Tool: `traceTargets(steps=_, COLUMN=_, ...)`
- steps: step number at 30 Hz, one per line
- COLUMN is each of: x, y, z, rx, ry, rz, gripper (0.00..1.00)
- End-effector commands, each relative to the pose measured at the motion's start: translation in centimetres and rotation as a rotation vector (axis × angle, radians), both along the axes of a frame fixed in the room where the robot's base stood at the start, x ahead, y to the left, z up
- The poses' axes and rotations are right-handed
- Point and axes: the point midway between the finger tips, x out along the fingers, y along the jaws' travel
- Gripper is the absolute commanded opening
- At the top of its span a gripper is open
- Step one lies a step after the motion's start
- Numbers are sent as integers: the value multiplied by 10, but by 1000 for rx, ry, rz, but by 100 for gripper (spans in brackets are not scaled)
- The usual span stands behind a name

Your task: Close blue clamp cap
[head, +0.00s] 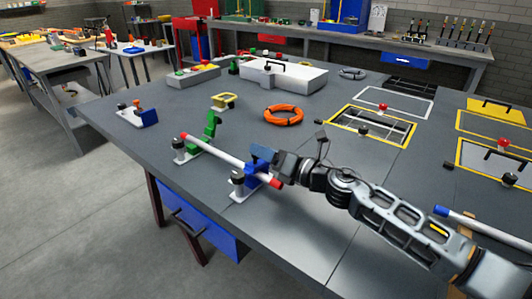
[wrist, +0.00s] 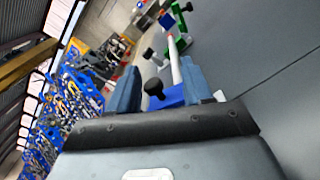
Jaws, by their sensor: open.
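The blue clamp (head: 252,182) stands on a white base near the table's front edge, with a black knob at its left. A white rod with red ends (head: 222,158) runs through or over it. My gripper (head: 262,160) is open just above and behind the clamp. In the wrist view, the blue clamp (wrist: 172,95) and its black knob (wrist: 153,88) show between the open fingers of my gripper (wrist: 160,82). Whether the fingers touch the clamp, and the exact angle of its cap, I cannot tell. A green clamp (head: 211,126) stands at the rod's far end.
An orange ring (head: 283,115) and a yellow-framed opening (head: 372,130) lie behind my gripper. A small blue and orange fixture (head: 138,113) stands at the left. A white box (head: 283,75) is at the back. A blue-ended rod (head: 475,220) lies at the right.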

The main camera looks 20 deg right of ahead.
Motion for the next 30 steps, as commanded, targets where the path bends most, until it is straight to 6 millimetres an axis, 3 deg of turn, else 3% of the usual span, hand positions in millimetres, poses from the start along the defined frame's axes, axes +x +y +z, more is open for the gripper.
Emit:
traceTargets(steps=8, x=-7, y=-7, z=1, rx=-1, ry=-1, rz=-3, gripper=50)
traceTargets(steps=21, x=-51, y=-39, z=0, rx=-1, ry=-1, rz=-3, gripper=50)
traceTargets(steps=30, x=-63, y=-46, z=0, rx=-1, ry=-1, rz=0, gripper=50)
